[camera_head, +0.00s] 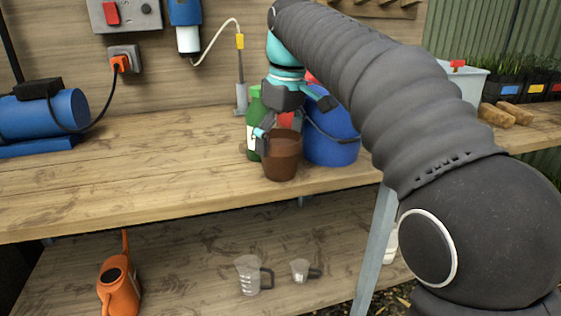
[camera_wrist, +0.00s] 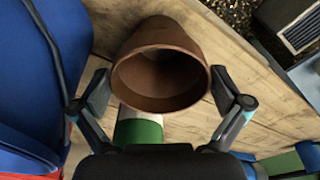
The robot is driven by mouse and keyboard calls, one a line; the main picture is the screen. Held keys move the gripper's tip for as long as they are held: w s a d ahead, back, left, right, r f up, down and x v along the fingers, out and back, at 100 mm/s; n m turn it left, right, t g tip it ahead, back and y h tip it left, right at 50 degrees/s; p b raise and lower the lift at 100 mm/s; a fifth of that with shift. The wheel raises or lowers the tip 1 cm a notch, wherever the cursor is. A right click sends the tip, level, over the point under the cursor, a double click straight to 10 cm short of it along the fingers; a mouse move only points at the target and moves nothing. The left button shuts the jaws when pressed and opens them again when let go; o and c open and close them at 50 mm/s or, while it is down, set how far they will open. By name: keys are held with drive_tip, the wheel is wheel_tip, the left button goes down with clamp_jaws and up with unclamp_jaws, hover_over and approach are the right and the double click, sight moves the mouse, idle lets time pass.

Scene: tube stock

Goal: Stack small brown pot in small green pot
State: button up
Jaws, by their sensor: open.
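The small brown pot (camera_head: 281,160) stands upright on the wooden workbench near its front edge. In the wrist view, its open mouth faces the camera and the brown pot (camera_wrist: 162,40) looks empty. My gripper (camera_head: 279,132) is at the pot's rim from above. In the wrist view, the fingers of my gripper (camera_wrist: 162,105) are open, one on each side of the pot. I cannot tell whether either finger touches it. I cannot make out a small green pot in either view.
A blue bucket (camera_head: 333,135) stands close to the right of the brown pot. A green bottle (camera_head: 254,118) with a white label stands just behind it. The bench (camera_head: 150,165) is clear to the left. A blue cylindrical machine (camera_head: 58,110) sits at the far left.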

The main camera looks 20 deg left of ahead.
drive_tip(key=shift+a+f, duration=0.15)
drive_tip(key=shift+f, duration=1.2)
drive_tip(key=c, duration=1.1)
